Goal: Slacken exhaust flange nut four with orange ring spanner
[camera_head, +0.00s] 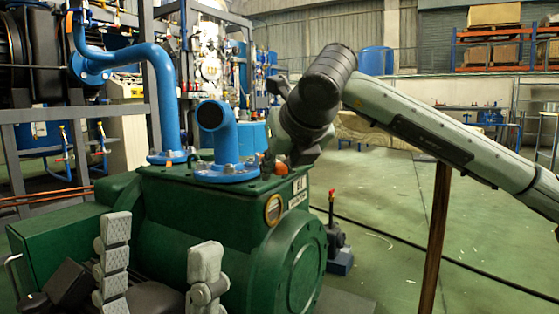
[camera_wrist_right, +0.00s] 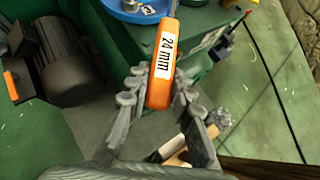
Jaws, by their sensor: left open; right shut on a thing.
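The orange ring spanner (camera_wrist_right: 161,85), labelled 24 mm, is held in my right gripper (camera_wrist_right: 158,95), whose fingers close on its handle in the right wrist view. Its far end runs past the top edge beside a blue flange (camera_wrist_right: 135,10), so the ring and any nut under it are hidden there. In the head view, the exhaust flange (camera_head: 226,172) carries a short bent blue pipe on the green pump (camera_head: 190,210). My right wrist is just right of this flange, and individual nuts are too small to tell. My left gripper (camera_head: 160,250) is open and empty in front of the pump.
A taller blue pipe (camera_head: 162,95) rises left of the exhaust flange. A small device with a red handle (camera_head: 332,210) stands right of the pump. A brown post (camera_head: 436,240) stands on the right. Green floor (camera_head: 385,195) is open behind it.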

